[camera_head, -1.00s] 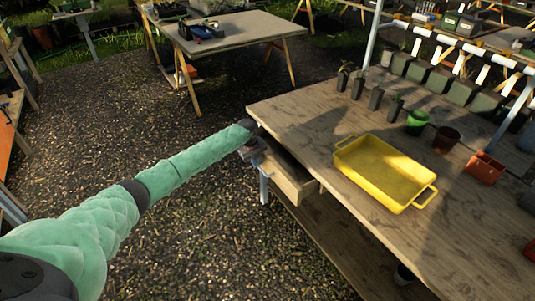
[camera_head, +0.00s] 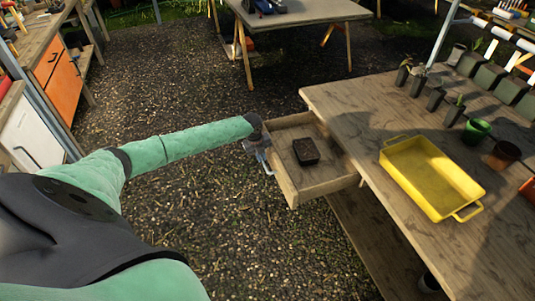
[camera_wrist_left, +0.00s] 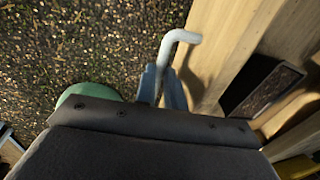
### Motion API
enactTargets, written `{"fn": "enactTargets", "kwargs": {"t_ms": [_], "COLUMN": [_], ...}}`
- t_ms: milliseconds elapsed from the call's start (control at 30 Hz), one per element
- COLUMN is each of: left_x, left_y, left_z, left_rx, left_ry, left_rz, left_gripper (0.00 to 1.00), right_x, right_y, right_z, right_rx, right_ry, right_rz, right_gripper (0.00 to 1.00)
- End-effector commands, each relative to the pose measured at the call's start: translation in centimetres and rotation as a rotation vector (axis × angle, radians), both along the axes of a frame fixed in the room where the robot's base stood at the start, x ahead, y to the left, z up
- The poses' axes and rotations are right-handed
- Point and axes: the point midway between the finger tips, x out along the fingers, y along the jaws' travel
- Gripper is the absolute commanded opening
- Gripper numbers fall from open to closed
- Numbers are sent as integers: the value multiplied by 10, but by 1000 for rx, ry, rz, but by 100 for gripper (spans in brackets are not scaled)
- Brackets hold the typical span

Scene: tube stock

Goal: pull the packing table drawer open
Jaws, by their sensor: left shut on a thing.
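The packing table (camera_head: 345,95) stands at the right in the head view. Its wooden drawer (camera_head: 318,184) sticks out well past the table's left edge, and a small dark pot of soil (camera_head: 306,151) sits inside. My left gripper (camera_head: 264,160) is at the drawer's front. In the left wrist view my left gripper (camera_wrist_left: 162,88) is shut on the white bar handle (camera_wrist_left: 176,40), whose bent end shows beyond the fingers. The drawer front (camera_wrist_left: 215,50) is beside it, and the dark pot (camera_wrist_left: 262,90) shows inside the drawer. My right gripper is not in view.
A yellow tray (camera_head: 430,175) stands on the packing table. Another table (camera_head: 300,12) is at the back. The gravel floor left of the drawer is clear.

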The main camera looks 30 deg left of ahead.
Motion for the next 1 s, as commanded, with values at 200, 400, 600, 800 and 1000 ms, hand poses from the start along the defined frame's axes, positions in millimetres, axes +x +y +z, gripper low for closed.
{"fn": "enactTargets", "kwargs": {"t_ms": [200,400,600,800,1000], "left_x": [-2,-2,-2,-2,-3], "left_y": [2,2,2,2,4], "left_z": [1,1,0,0,12], "left_rx": [-1,-1,-1,-1,0], "left_ry": [-1,-1,-1,-1,-4], "left_rz": [0,1,0,0,-1], "left_gripper": [0,0,33,33,33], "right_x": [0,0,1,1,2], "right_y": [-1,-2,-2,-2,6], "right_z": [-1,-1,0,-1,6], "right_rx": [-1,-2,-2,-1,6], "right_ry": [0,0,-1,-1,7], "right_rz": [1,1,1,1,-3], "right_gripper": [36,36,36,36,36]}}
